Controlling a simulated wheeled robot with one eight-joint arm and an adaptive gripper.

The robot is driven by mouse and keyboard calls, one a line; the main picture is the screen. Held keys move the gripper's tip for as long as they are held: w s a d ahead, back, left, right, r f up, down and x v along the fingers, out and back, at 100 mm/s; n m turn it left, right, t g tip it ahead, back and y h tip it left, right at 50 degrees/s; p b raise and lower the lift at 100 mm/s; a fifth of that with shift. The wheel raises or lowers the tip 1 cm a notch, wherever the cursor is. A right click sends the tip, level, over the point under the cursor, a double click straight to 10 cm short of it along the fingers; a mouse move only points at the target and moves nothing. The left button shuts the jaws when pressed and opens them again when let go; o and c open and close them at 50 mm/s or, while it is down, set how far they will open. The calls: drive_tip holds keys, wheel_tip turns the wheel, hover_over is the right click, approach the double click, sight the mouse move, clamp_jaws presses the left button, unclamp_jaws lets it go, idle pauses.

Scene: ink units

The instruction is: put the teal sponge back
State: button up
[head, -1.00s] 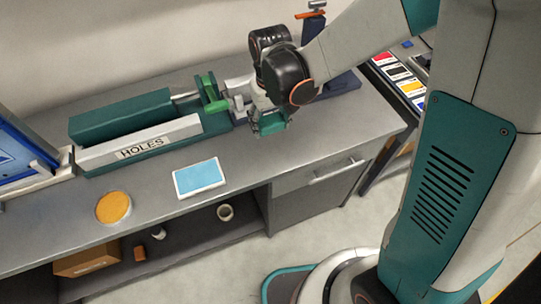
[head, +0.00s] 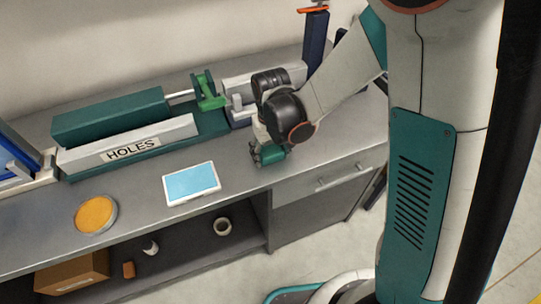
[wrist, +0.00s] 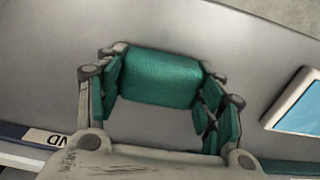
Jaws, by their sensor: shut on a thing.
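The teal sponge (wrist: 160,80) is a rounded block held between the fingertips of my gripper (wrist: 160,92) in the wrist view. The gripper is shut on it, with teal finger pads on both sides. In the head view my gripper (head: 268,150) is over the right part of the grey counter, near its front edge and right of the light blue pad. The sponge (head: 272,155) is a small teal patch there, partly hidden by the fingers. I cannot tell whether it touches the counter.
The white-rimmed light blue pad (head: 192,183) and a round orange-topped dish (head: 95,214) lie along the front. The green machine labelled HOLES (head: 130,150) and a grey machine (head: 262,80) stand behind. A shelf below holds a cardboard box (head: 72,272) and small items.

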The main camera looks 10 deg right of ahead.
sight(271, 151)
drive_tip(key=shift+f, duration=0.15)
drive_tip(key=o, duration=1)
wheel_tip(271, 151, up, 12)
drive_tip(key=p, duration=0.3)
drive_tip(key=shift+r+p, duration=0.2)
drive_tip(key=shift+p, duration=0.1)
